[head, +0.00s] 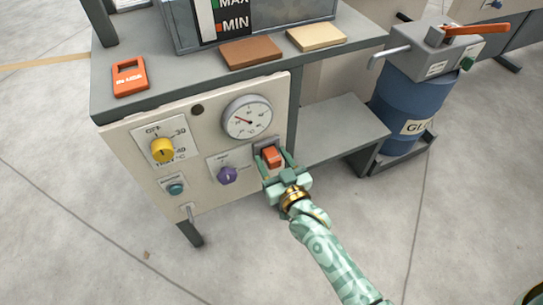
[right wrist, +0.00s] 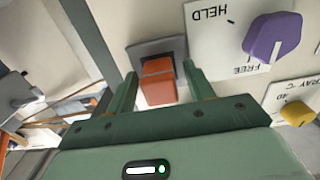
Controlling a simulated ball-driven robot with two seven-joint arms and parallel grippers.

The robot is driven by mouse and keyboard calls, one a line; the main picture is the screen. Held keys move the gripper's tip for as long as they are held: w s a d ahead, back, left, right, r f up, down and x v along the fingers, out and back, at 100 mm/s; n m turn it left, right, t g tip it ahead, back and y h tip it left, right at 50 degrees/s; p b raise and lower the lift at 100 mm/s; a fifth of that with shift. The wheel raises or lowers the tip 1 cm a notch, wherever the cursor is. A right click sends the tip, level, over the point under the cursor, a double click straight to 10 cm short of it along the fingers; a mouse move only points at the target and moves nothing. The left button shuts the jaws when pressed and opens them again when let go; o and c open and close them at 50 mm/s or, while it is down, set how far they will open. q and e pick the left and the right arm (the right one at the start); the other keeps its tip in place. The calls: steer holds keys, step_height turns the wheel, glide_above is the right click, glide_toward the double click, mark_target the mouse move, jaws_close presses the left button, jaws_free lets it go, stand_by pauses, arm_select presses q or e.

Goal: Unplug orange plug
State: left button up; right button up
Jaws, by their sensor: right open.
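The orange plug (head: 272,156) sits in a dark socket at the lower right of the pale control panel (head: 215,107). My right gripper (head: 273,163) is at the panel with its fingers on either side of the plug. In the right wrist view the orange plug (right wrist: 158,82) stands between the two open green fingers (right wrist: 160,85), with its back end toward my palm. A gap shows between the plug and the right finger; contact on the left side is hard to tell. The dark socket plate (right wrist: 155,52) shows behind the plug. My left gripper is not in view.
A purple knob (head: 227,175) is just left of the plug, with a yellow knob (head: 162,150) and a teal button (head: 176,188) farther left. A round gauge (head: 247,118) is above. A blue drum (head: 408,105) stands right of the grey lower shelf (head: 340,128).

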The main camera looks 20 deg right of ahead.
mark_target(276, 166)
jaws_close()
steer(key=shift+s+r, duration=0.1)
steer(key=shift+s, duration=0.25)
steer(key=shift+s+d+p, duration=0.15)
steer(key=shift+s+p, duration=1.2)
steer(key=shift+s, duration=1.3)
